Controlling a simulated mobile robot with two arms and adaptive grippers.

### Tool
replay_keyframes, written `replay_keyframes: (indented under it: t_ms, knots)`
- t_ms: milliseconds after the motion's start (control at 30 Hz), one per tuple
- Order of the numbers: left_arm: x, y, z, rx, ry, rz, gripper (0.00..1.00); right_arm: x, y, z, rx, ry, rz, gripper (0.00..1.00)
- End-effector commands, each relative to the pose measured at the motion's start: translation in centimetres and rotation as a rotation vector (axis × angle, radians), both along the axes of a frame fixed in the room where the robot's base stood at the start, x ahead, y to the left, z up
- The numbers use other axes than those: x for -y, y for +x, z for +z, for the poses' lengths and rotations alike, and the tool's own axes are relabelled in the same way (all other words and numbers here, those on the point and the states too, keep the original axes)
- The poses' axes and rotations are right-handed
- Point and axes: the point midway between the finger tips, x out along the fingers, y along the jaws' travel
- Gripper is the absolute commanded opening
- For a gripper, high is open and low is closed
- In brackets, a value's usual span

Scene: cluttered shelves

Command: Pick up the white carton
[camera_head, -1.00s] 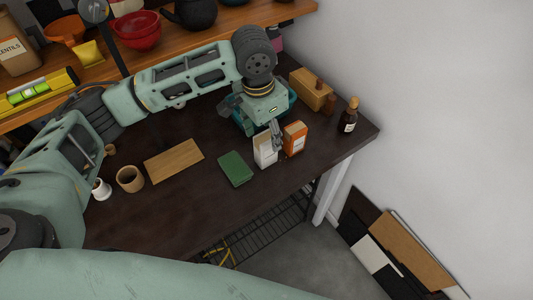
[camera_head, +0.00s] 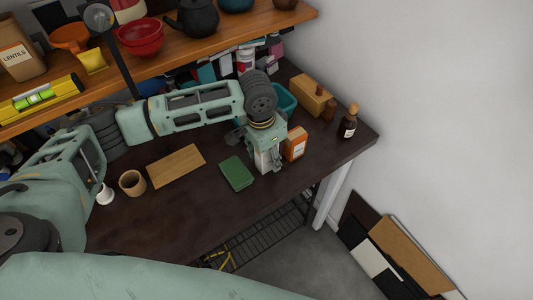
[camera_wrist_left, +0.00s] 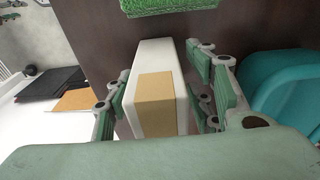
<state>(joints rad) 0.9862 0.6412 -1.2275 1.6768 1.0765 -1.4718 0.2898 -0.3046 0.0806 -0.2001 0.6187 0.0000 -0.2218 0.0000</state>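The white carton (camera_head: 263,161) stands upright on the dark table, partly hidden by my left gripper (camera_head: 270,158). The left wrist view shows the carton (camera_wrist_left: 158,60), white with a tan panel, between the fingers of my left gripper (camera_wrist_left: 160,90). The fingers are open on either side of it; the left finger is close to its side and a small gap shows at the right finger. My right gripper is in neither view.
An orange carton (camera_head: 296,143) stands close to the right of the white one. A teal bin (camera_head: 287,99) and a wooden box (camera_head: 311,96) stand behind. A dark bottle (camera_head: 348,123) is near the table's right edge.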

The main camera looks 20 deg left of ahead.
Motion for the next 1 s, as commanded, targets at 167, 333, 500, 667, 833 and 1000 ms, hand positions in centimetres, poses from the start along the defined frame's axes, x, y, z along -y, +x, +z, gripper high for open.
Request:
replay_keyframes:
  t_ms: [167,333,500,667,833,1000]
  knots:
    - [0.0,0.0,0.0,0.000,0.000,0.000,0.31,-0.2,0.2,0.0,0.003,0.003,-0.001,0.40]
    - [0.0,0.0,0.0,0.000,0.000,0.000,0.16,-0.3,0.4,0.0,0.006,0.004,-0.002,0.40]
    - [0.0,0.0,0.1,0.001,-0.001,0.000,0.03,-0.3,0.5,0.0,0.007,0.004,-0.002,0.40]
    - [0.0,0.0,0.1,0.001,-0.001,0.000,0.03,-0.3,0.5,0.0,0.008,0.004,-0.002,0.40]
    - [0.1,0.1,1.3,0.003,-0.003,-0.001,0.03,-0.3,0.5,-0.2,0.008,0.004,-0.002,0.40]
    - [0.1,0.1,4.6,0.005,-0.002,-0.002,0.03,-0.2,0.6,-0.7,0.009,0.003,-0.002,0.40]
